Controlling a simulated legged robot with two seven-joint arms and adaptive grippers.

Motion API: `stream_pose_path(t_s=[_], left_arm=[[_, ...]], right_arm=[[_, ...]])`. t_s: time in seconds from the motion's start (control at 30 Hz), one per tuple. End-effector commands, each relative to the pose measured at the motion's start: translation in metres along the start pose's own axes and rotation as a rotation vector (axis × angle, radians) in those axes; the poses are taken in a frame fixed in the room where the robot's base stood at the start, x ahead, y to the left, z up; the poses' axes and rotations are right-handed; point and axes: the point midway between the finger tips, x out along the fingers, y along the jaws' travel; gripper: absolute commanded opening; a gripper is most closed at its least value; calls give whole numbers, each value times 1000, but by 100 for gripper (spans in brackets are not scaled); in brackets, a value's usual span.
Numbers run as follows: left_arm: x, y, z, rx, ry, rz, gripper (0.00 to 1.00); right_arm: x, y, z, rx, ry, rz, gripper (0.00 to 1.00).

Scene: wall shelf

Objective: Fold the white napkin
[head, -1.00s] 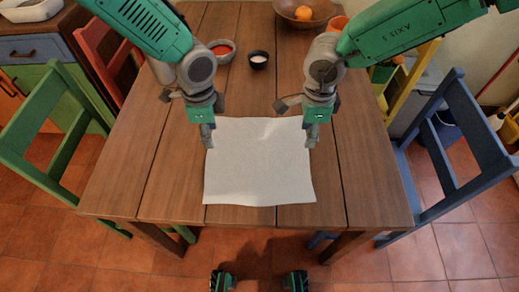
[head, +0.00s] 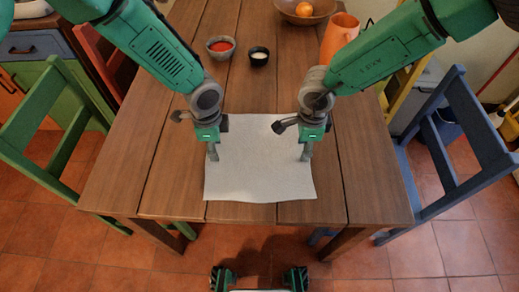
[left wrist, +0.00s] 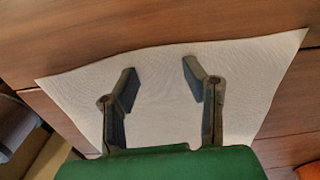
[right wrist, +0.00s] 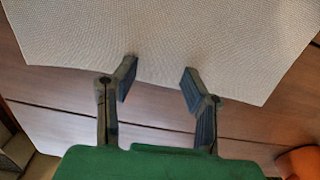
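The white napkin (head: 258,175) lies flat and unfolded near the front edge of the table. My left gripper (head: 213,154) is over its left edge and my right gripper (head: 305,154) is over its right edge, both pointing down. In the left wrist view, the open fingers of the left gripper (left wrist: 160,85) are above the napkin (left wrist: 160,62), with nothing between them. In the right wrist view, the open fingers of the right gripper (right wrist: 158,82) straddle the napkin's edge (right wrist: 170,40). I cannot tell whether the fingertips touch the cloth.
On the wooden table (head: 175,185) stand a bowl of red food (head: 221,46), a small dark cup (head: 259,56), an orange pitcher (head: 340,35) and a brown bowl (head: 325,8) with an orange. A green chair (head: 50,130) and a blue chair (head: 445,150) flank the table.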

Motion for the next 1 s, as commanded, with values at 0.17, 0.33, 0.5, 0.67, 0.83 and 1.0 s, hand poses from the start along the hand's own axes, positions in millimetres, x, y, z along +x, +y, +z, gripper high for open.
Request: stream_pose_path(t_s=[0.17, 0.33, 0.5, 0.67, 0.83, 1.0], left_arm=[[0, 0, 0, 0, 0, 0, 40], [1, 0, 0, 0, 0, 1, 22], [4, 0, 0, 0, 0, 2, 0], [5, 0, 0, 0, 0, 3, 0], [6, 0, 0, 0, 0, 4, 0], [5, 1, 0, 0, -1, 6, 0]], right_arm=[[1, 0, 0, 1, 0, 0, 40], [2, 0, 0, 1, 0, 1, 22], [5, 0, 0, 1, 1, 2, 0], [6, 0, -1, 0, 1, 4, 0], [7, 1, -1, 0, 1, 6, 0], [7, 2, -1, 0, 2, 8, 0]])
